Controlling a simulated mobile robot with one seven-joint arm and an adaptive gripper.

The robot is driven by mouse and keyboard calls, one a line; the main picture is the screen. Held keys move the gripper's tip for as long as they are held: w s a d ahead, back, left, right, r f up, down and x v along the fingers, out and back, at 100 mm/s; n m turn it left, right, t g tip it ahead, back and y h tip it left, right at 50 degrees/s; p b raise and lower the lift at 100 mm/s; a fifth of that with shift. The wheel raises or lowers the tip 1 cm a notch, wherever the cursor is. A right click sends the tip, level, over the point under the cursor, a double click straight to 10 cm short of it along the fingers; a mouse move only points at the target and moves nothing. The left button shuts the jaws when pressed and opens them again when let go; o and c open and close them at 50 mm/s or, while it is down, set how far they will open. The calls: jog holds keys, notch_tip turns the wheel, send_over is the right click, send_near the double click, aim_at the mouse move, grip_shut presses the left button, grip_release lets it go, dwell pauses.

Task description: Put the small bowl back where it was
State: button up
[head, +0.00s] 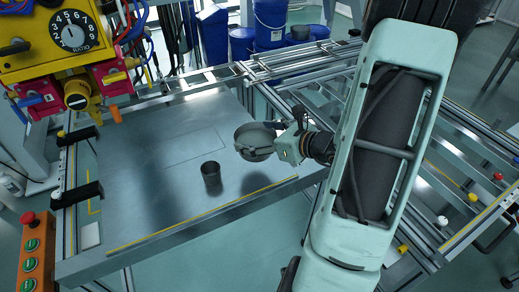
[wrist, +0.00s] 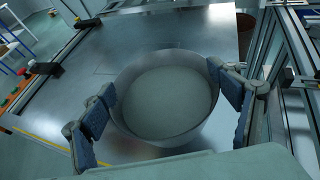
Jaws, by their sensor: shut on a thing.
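The small bowl (head: 254,144) is grey and round, and its open top faces up in the head view. My gripper (head: 272,136) reaches it from the right and is shut on it. In the wrist view the bowl (wrist: 166,105) sits between the two blue-padded fingers, one at each side of its wall, and looks empty. The bowl is over the right part of the grey metal table (head: 130,180) and seems raised above it; the exact gap is hard to tell.
A dark cup (head: 211,175) stands on the table, left of and nearer than the bowl. A thin rectangle outline (head: 195,147) marks the tabletop behind the cup. A yellow panel (head: 70,60) with a dial stands at the back left. Metal rails (head: 262,95) run along the right edge.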

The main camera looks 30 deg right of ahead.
aim_at(260, 144)
jog(key=f, duration=0.1)
jog(key=w+d+f+b, duration=0.1)
jog(key=w+d+f, duration=0.1)
jog(key=shift+w+f+b, duration=0.1)
jog(key=shift+f+b, duration=0.2)
jog(key=shift+b, duration=0.1)
jog(key=shift+w+d+f+b, duration=0.15)
jog(key=shift+f+b, duration=0.45)
jog(key=shift+f, duration=0.3)
jog(key=shift+w+d+f+b, duration=0.1)
jog(key=shift+f+b, duration=0.5)
jog(key=shift+f, duration=0.25)
jog(key=shift+f, duration=0.2)
jog(key=o, duration=1.8)
jog(key=shift+s, duration=0.1)
jog(key=shift+o, duration=0.2)
jog(key=shift+r, duration=0.1)
jog(key=shift+s+r, duration=0.1)
jog(key=shift+r, duration=0.1)
jog(key=p+v, duration=0.2)
jog(key=v, duration=0.9)
jog(key=shift+s+d, duration=0.2)
jog(key=shift+s, duration=0.15)
